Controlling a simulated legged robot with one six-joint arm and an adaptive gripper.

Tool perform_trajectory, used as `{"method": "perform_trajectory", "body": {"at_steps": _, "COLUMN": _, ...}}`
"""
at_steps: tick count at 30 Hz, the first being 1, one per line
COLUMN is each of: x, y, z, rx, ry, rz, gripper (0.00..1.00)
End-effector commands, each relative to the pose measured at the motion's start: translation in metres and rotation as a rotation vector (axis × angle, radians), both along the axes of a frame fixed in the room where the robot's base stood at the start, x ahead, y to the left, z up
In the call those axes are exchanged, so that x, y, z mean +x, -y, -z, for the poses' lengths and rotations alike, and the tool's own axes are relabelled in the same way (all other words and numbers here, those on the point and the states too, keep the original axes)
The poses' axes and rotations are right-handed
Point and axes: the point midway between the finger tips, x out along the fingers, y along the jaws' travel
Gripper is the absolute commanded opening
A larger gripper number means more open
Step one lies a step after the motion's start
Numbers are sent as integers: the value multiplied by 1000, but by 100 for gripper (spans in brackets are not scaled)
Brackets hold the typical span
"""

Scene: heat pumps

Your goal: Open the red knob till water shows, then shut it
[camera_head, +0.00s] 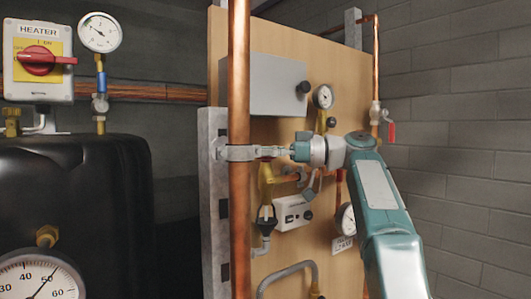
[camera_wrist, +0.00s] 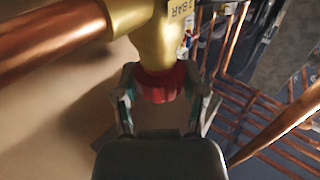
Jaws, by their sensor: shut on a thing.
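The red knob (camera_wrist: 160,86) sits at the end of a brass valve body (camera_wrist: 156,35) marked "3 BAR" in the wrist view. My gripper (camera_wrist: 162,78) has one finger on each side of the knob and is shut on it. In the head view my gripper (camera_head: 274,152) reaches left from the arm to just above a yellow brass fitting (camera_head: 265,176), close to the tall copper pipe. The knob is mostly hidden there by the fingers and pipe. No water shows in either view.
The thick copper pipe (camera_head: 238,90) stands upright in front of the wooden board (camera_head: 285,38). A grey box (camera_head: 276,85), a small gauge (camera_head: 323,97) and a white controller (camera_head: 292,213) are on the board. A black tank (camera_head: 75,200) and heater switch (camera_head: 39,60) are at the left.

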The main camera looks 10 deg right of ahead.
Motion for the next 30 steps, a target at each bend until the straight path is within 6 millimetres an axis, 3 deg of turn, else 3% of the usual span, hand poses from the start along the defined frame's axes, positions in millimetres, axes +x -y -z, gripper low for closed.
{"method": "perform_trajectory", "body": {"at_steps": 17, "x": 2, "y": 0, "z": 1, "rx": 3, "ry": -3, "rz": -14, "gripper": 7}}
{"method": "perform_trajectory", "body": {"at_steps": 18, "x": 2, "y": 0, "z": 1, "rx": 3, "ry": -3, "rz": -14, "gripper": 59}}
{"method": "perform_trajectory", "body": {"at_steps": 20, "x": 2, "y": 0, "z": 1, "rx": 3, "ry": -3, "rz": -14, "gripper": 86}}
{"method": "perform_trajectory", "body": {"at_steps": 21, "x": 1, "y": 0, "z": 1, "rx": 3, "ry": -3, "rz": -14, "gripper": 90}}
{"method": "perform_trajectory", "body": {"at_steps": 30, "x": 0, "y": 0, "z": 0, "rx": 1, "ry": -1, "rz": -15, "gripper": 90}}
